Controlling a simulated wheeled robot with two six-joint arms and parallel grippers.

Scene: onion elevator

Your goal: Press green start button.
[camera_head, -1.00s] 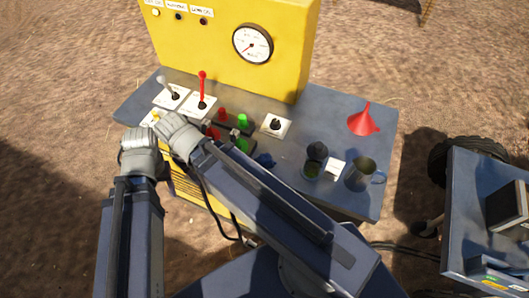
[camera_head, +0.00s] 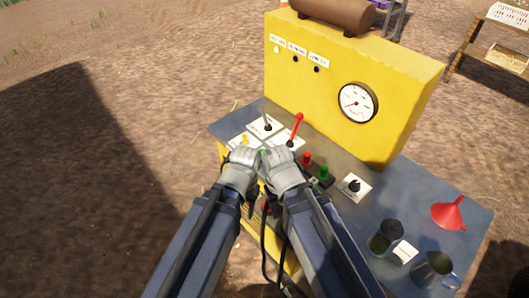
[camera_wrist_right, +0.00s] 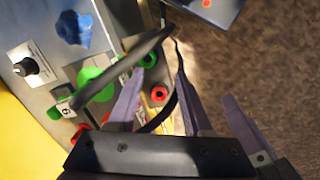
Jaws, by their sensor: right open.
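The control desk (camera_head: 225,128) carries a green button (camera_head: 324,174) and a red button (camera_head: 306,158), both to the right of my right gripper (camera_head: 279,168) in the head view. A second green button (camera_wrist_right: 54,112) and a red part (camera_wrist_right: 79,132) are further left. My left gripper (camera_head: 240,170) is close beside the right one over the desk's left part; its jaws are unclear.
A red lever (camera_head: 297,129), a black lever (camera_head: 267,125) and a black knob (camera_head: 354,186) stand on the desk. A yellow gauge panel (camera_head: 350,60) rises behind. A red funnel (camera_head: 448,213) and a metal mug (camera_head: 433,270) are at the right. Green (camera_wrist_right: 150,60) and red (camera_wrist_right: 159,94) sockets show near the right jaws.

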